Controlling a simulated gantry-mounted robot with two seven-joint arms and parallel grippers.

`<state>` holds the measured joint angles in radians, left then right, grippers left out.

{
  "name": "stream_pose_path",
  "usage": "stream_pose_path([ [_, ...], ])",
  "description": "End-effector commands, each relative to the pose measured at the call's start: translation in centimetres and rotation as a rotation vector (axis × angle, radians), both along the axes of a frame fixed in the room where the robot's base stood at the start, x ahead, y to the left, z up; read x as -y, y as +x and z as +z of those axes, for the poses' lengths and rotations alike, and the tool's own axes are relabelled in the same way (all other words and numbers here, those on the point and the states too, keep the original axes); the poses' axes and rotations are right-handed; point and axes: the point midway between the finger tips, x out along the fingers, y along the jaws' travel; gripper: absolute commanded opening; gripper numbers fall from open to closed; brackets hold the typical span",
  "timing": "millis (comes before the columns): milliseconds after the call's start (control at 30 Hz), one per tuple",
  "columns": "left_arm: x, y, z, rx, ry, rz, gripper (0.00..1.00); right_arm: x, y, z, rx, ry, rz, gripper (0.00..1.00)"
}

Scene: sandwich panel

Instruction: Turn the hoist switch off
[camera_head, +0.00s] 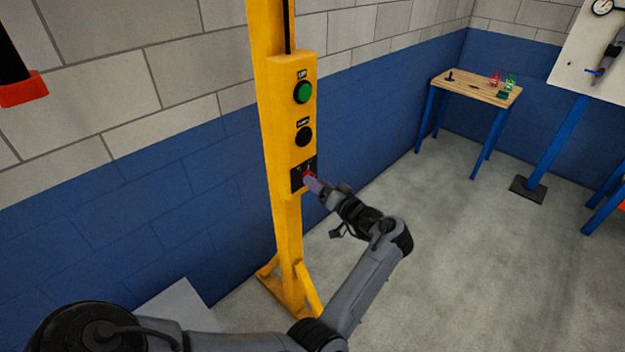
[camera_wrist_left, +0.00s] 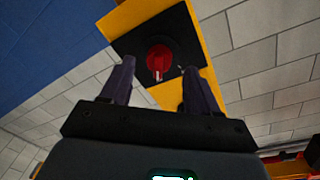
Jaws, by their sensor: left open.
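The hoist switch is a red rotary knob (camera_wrist_left: 158,60) on a black plate on the yellow control post (camera_head: 287,235). In the head view the knob (camera_head: 308,176) is partly hidden by my gripper. A white mark shows near the knob's lower edge in the left wrist view. My left gripper (camera_head: 316,184) is at the switch, and its fingers (camera_wrist_left: 151,85) are open, one on each side of the knob in the wrist view. I cannot tell whether they touch it. My right gripper is not in view.
Above the switch are a black button (camera_head: 304,136) and a green button (camera_head: 302,92) on the yellow box. A wooden table (camera_head: 478,87) with small items stands at the back right. The grey floor (camera_head: 450,250) right of the post is clear.

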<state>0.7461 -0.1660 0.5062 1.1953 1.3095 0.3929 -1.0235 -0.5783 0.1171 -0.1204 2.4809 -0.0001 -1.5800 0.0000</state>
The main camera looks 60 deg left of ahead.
Motion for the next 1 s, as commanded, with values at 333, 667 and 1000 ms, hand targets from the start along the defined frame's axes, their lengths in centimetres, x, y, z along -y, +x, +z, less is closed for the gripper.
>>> stream_pose_path([
  [333,-2.8,-0.4,0.0,0.000,0.000,0.000,0.61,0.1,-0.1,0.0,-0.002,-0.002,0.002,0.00],
  [667,-2.9,-0.4,0.0,0.000,-0.001,-0.001,0.56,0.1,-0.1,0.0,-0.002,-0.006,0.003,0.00],
  [1000,-2.9,-0.4,0.0,0.000,0.000,-0.001,0.05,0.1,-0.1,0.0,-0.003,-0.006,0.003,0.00],
])
